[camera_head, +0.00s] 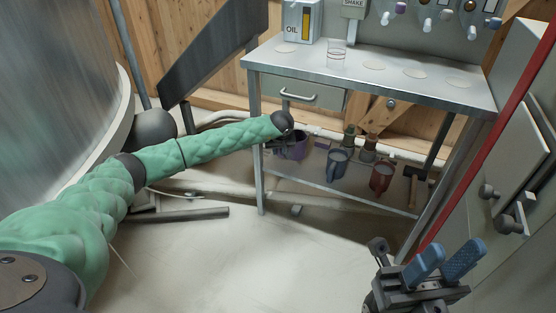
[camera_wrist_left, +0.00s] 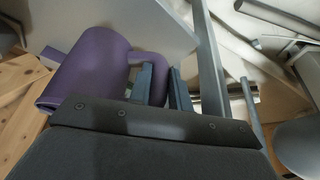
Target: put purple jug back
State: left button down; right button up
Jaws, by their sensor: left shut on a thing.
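The purple jug (camera_head: 297,148) is under the metal table's top, at the left end of the lower shelf (camera_head: 330,188), partly hidden by my left arm. My left gripper (camera_head: 284,139) is shut on the jug's handle. In the left wrist view the purple jug (camera_wrist_left: 92,66) lies left of the fingers (camera_wrist_left: 161,88), with its handle between them. I cannot tell whether the jug's base touches the shelf. My right gripper (camera_head: 443,262) is at the lower right, fingers apart and empty, away from the jugs.
A blue jug (camera_head: 338,164) and a red jug (camera_head: 381,177) stand to the right on the lower shelf. The table leg (camera_head: 258,160) is close to my left gripper. A drawer (camera_head: 300,92) hangs above. An oil box (camera_head: 301,20) and a clear cup (camera_head: 337,54) stand on top.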

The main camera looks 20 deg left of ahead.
aim_at(278, 155)
pick_arm(q)
jog(key=shift+w+a+f, duration=0.25)
jog(key=shift+a+f, duration=0.1)
jog(key=shift+f+b, duration=0.65)
jog(key=shift+f, duration=1.3)
jog(key=c, duration=1.3)
grip_release()
jog(key=shift+c, duration=0.2)
jog(key=shift+o, duration=0.2)
